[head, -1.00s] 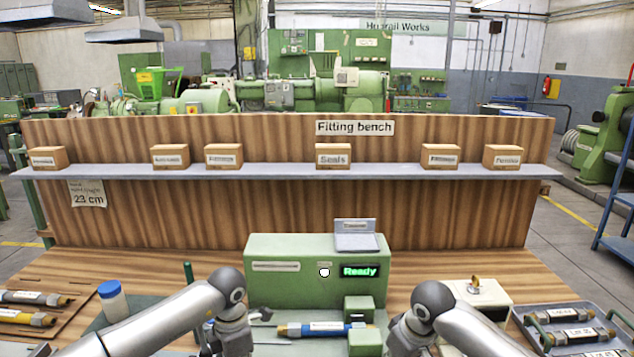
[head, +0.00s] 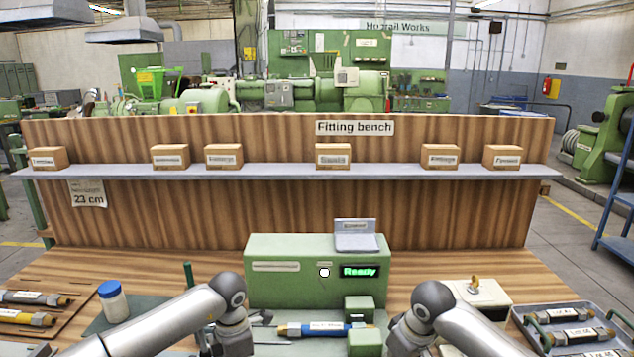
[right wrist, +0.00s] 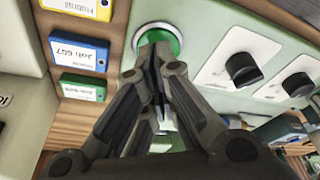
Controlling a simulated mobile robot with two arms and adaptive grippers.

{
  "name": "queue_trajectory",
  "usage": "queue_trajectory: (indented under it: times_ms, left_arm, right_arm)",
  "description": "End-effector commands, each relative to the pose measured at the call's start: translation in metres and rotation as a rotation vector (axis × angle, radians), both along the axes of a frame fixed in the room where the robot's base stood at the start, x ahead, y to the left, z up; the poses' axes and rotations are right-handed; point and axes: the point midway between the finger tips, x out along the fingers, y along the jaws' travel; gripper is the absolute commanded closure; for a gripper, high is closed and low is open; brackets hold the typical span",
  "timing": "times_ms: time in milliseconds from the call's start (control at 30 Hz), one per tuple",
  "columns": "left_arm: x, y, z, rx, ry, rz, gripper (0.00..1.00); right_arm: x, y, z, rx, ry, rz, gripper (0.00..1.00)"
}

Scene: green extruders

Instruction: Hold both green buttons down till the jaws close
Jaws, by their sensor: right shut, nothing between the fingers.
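The green machine (head: 262,290) stands on the bench, and its display (head: 359,272) reads "Ready". Two green jaw blocks, an upper one (head: 359,309) and a lower one (head: 365,341), stand at its front right, with a gap between them. A blue-sleeved hose (head: 322,328) with a brass fitting lies with its right end at that gap. In the right wrist view my right gripper (right wrist: 156,62) is shut and empty, its fingertips over a green button (right wrist: 158,38) in a pale ring. I cannot tell how far the button is pressed. My left gripper and the other button are out of sight.
Black knobs (right wrist: 243,69) sit beside the button, and blue and green label cards (right wrist: 80,52) are on its other side. A tray (head: 531,322) of hoses lies at the right.

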Motion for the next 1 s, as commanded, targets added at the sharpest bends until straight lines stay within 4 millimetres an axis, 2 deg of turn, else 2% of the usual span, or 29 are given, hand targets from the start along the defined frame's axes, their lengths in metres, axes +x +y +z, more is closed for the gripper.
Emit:
queue_trajectory:
  times_ms: [367, 1000]
  left_arm:
    - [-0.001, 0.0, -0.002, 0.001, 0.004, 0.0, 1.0]
    - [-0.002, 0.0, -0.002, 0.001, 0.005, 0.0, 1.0]
  right_arm:
    - [0.0, 0.0, -0.001, 0.0, 0.0, 0.0, 1.0]
    - [0.0, 0.0, -0.017, 0.0, 0.001, 0.0, 1.0]
